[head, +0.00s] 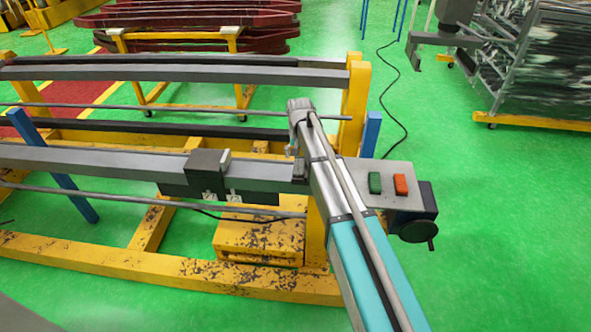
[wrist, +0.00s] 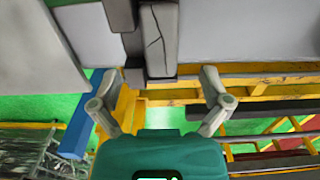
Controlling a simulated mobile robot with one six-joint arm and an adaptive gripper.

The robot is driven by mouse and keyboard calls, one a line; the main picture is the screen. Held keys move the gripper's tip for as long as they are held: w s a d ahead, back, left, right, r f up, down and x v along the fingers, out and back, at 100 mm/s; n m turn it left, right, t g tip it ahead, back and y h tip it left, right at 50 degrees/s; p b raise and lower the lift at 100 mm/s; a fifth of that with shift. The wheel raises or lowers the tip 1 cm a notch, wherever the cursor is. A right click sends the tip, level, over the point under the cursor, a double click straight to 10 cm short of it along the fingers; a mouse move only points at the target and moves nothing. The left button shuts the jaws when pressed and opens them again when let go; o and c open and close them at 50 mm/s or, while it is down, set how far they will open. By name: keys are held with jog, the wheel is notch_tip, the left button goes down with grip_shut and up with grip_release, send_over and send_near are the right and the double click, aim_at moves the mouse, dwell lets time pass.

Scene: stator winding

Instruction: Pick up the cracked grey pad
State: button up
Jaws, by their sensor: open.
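The cracked grey pad (wrist: 157,38) shows at the top middle of the wrist view. It is a narrow grey block with a dark jagged crack down its face and a dark lower end. My gripper (wrist: 160,78) is open in the wrist view, with one finger on each side of the picture's middle. The pad's lower end lies around the gap between the fingertips. I see no finger touching it, and the depth between them is unclear. In the head view my arm ends near the rails, and I cannot make out the pad or the fingers there.
A yellow frame with grey rails (head: 90,158) fills the left of the head view. A panel with a green button (head: 375,183) and an orange button (head: 400,185) is beside my arm, with a handwheel (head: 418,231).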

aim_at(299, 165)
jog(key=shift+f, duration=0.1)
jog(key=shift+w+f+b, duration=0.15)
jog(key=shift+f+b, duration=2.35)
jog(key=shift+b, duration=0.15)
jog(key=c, duration=1.2)
jog(key=shift+c, duration=0.2)
jog(key=shift+r, duration=0.15)
